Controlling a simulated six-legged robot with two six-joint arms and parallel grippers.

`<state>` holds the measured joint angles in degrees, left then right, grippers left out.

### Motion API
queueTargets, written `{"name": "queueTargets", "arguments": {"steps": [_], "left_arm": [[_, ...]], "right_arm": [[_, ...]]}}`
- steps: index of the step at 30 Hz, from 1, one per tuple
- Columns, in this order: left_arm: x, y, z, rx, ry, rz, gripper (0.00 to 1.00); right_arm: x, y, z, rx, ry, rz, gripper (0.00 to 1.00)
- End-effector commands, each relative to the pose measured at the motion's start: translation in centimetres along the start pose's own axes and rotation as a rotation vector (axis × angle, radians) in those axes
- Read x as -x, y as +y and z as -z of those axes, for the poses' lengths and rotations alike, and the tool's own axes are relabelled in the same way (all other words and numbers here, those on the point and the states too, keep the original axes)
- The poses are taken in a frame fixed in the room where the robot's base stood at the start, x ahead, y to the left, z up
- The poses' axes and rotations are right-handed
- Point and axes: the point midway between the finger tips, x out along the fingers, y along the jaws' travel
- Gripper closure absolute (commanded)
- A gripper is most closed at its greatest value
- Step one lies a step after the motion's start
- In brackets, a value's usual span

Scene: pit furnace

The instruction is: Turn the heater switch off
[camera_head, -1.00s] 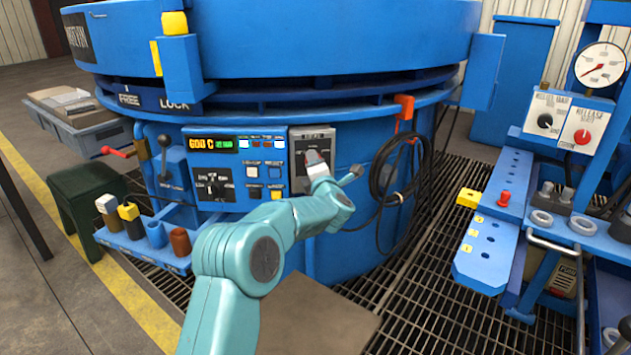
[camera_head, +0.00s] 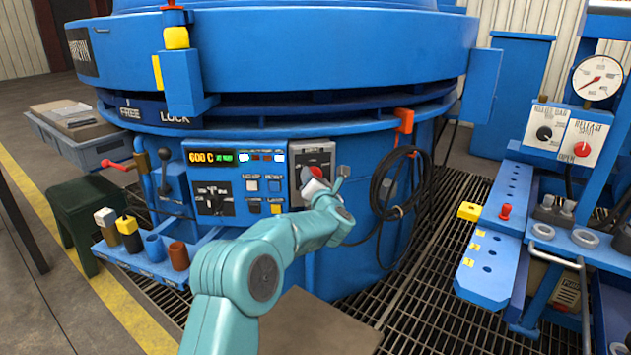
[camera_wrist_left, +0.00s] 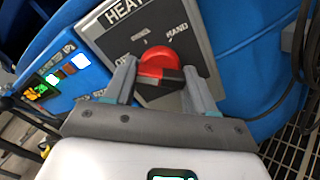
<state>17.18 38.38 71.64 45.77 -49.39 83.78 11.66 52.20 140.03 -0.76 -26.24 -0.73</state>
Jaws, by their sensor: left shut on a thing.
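The heater switch is a red knob (camera_wrist_left: 158,64) on a grey plate (camera_wrist_left: 207,50) with "HEAT", "OFF" and "HAND" lettering, seen in the left wrist view. My left gripper (camera_wrist_left: 160,75) has one finger on each side of the knob and is shut on it. The fingers partly cover the plate, and the "OFF" lettering is partly hidden. I cannot tell exactly which mark the knob points at. In the head view the grey plate (camera_head: 325,158) is at the right end of the control panel, with my left gripper (camera_head: 314,174) in front of it. My right gripper is out of view.
The blue control panel (camera_head: 240,205) with a lit display is left of the switch. A black cable coil (camera_head: 382,185) hangs close on the right. A tool shelf (camera_head: 135,262) juts out lower left. A blue bench (camera_head: 497,262) stands at right, with floor grating between.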

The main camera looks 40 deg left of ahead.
Motion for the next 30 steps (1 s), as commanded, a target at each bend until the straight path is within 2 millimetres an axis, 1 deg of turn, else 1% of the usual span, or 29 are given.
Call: {"name": "queueTargets", "arguments": {"steps": [12,13,15,25,28,30], "left_arm": [[0.03,-0.12,0.03,0.008,0.001,0.002,0.75],[0.03,-0.11,0.03,0.009,0.001,0.002,0.38],[0.03,-0.10,0.02,0.008,0.000,0.002,0.19],[0.01,-0.02,0.00,-0.007,0.000,0.000,0.19],[0.00,0.00,-0.01,-0.069,0.000,0.000,0.19],[0.00,0.00,-0.01,-0.147,0.000,0.000,0.19]], "right_arm": [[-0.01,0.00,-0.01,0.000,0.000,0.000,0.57],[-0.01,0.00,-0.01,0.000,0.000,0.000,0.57],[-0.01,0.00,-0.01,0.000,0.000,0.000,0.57],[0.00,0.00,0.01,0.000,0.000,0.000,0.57],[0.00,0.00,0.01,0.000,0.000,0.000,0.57],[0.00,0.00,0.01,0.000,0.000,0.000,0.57]]}}
